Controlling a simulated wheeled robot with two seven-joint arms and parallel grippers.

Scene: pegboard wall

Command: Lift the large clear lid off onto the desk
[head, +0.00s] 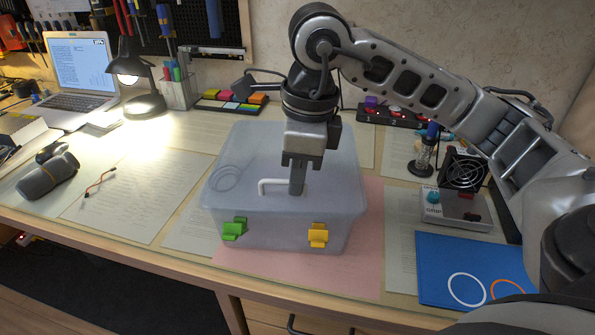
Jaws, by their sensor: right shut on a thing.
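A large clear lid (243,150) lies on top of a translucent box (275,233) on the desk (160,235). The lid has a white bar handle (266,187) near its middle. A green latch (234,229) and a yellow latch (318,235) sit on the box's front. My right gripper (297,189) points down over the lid and is shut on the white handle. The fingers hide the handle's right part. I cannot tell whether the lid is raised from the box. My left gripper is not in view.
Paper sheets (137,200) lie left of the box, and a pink sheet (368,262) lies under it. A lit lamp (140,80), laptop (82,75) and pen holder (178,92) stand behind left. A blue folder (450,260) and small fan (463,170) are at right.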

